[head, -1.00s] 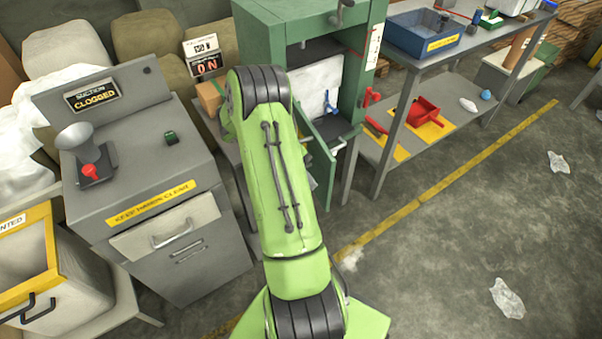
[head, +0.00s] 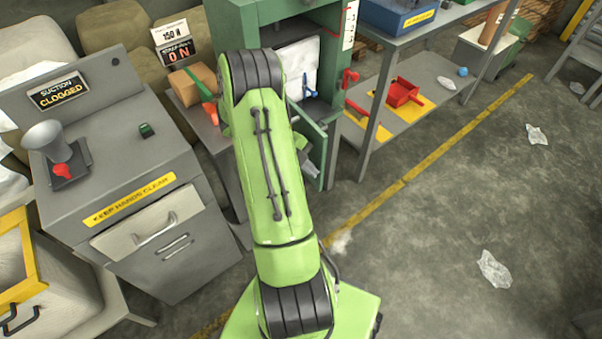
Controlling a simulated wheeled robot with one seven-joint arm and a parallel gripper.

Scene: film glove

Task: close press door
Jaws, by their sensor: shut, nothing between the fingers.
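The green press (head: 232,28) stands at the top centre, its front open onto a chamber with a white sheet (head: 300,68). Its green door (head: 316,148) is swung outward from the opening, seen at a steep angle and partly hidden by my arm. My light green arm reaches up the middle of the picture towards the press and covers the left part of the opening. A small grey part (head: 311,169) shows low beside the door; I cannot tell what it belongs to. My gripper's fingers are hidden behind the arm, so contact with the door cannot be seen.
A grey cabinet (head: 130,190) with a suction sign stands at left. A cardboard box (head: 190,82) lies behind my arm. A grey shelf table (head: 372,130) with a red dustpan (head: 404,92) adjoins the press at right. The floor at right is mostly open, with plastic scraps (head: 494,270).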

